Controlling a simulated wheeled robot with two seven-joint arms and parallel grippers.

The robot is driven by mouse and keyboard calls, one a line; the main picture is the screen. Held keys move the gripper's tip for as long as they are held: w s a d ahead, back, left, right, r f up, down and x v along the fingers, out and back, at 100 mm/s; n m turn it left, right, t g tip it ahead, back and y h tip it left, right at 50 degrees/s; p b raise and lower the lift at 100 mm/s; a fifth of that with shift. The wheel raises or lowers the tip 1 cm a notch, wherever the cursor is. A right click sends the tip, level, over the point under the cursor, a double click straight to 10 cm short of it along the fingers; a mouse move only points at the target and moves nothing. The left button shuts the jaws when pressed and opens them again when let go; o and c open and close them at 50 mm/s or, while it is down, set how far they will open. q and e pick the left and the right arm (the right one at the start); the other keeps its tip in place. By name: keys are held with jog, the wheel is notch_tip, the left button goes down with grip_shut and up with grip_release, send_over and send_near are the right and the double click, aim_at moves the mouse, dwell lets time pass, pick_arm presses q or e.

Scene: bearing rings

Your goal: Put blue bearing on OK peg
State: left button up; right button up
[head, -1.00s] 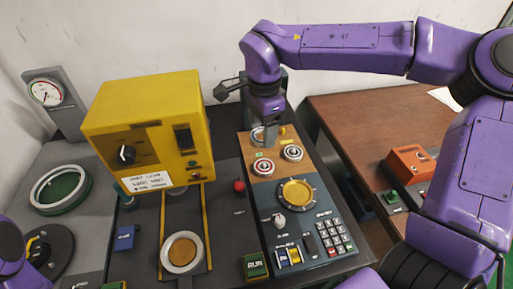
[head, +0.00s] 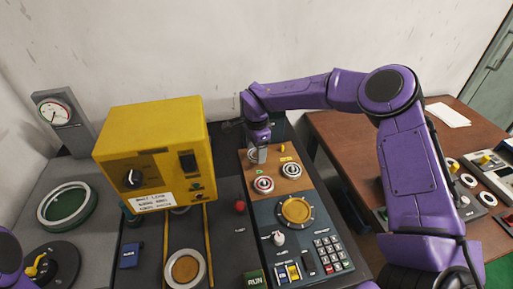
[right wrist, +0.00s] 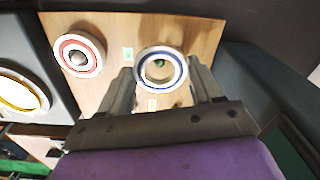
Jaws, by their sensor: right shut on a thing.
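The blue bearing (right wrist: 141,79), a pale ring with a blue band, is between the two fingers of my right gripper (right wrist: 157,88). A greenish peg top shows through its hole; I cannot tell whether the peg is inside the ring or below it. In the head view my right gripper (head: 258,157) points down at the far left part of the wooden board (head: 291,184), hiding the bearing. A green label (right wrist: 128,54) and a yellow label (right wrist: 152,104) lie on the board, but their text is unreadable. My left gripper is out of view.
A red-banded bearing (head: 263,184) and another bearing (head: 291,170) sit nearer on the board. A keypad panel with a gold disc (head: 296,210) lies in front. A yellow box (head: 152,150) and red knob (head: 239,207) stand to the left.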

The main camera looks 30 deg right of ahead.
jog(key=shift+f, duration=0.3)
jog(key=shift+f, duration=0.25)
jog(key=o, duration=1.1)
jog(key=shift+c, duration=0.2)
notch_tip(320, 180, up, 13)
jog(key=b, duration=0.1)
jog(key=shift+r, duration=0.15)
jog(key=shift+s+d, duration=0.1)
jog(key=shift+s, duration=0.1)
